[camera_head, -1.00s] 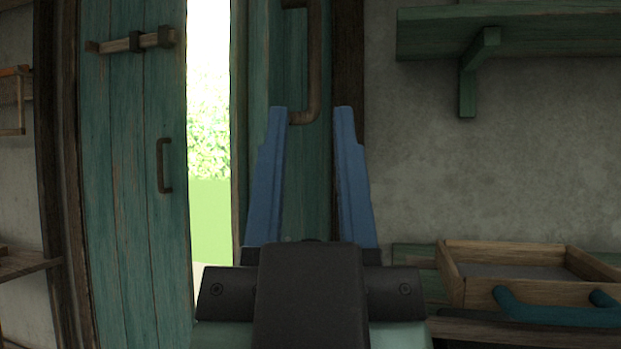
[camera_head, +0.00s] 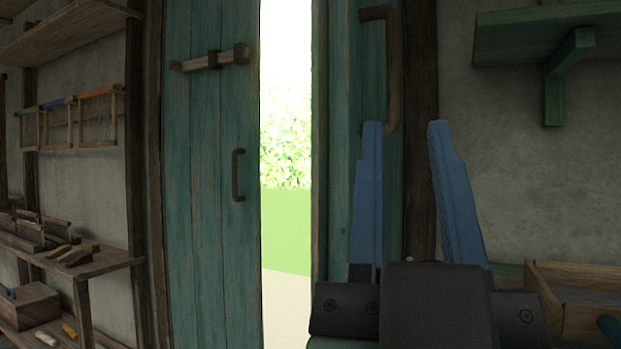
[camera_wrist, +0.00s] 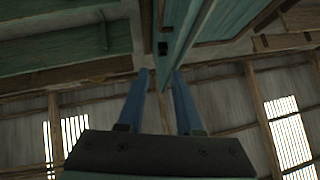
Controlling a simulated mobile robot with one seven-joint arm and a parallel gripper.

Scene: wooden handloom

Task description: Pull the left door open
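The left door (camera_head: 208,215) is a teal plank door with a wooden bolt (camera_head: 212,59) near its top and a dark handle (camera_head: 238,175) by its right edge. A bright gap stands between it and the right door (camera_head: 340,200), which bears a larger brown handle (camera_head: 391,70). My gripper (camera_head: 405,128) is open with its two blue fingers pointing up. In the head view it overlaps the right door's lower handle area and lies right of the left door, apart from its handle. The wrist view shows the open fingers (camera_wrist: 160,75) with nothing between them.
A green wall shelf (camera_head: 530,35) is at the upper right, and a wooden tray (camera_head: 565,300) at the lower right. Shelves with tools (camera_head: 70,265) and hanging frames (camera_head: 75,120) line the left wall. Outside greenery (camera_head: 287,150) shows through the gap.

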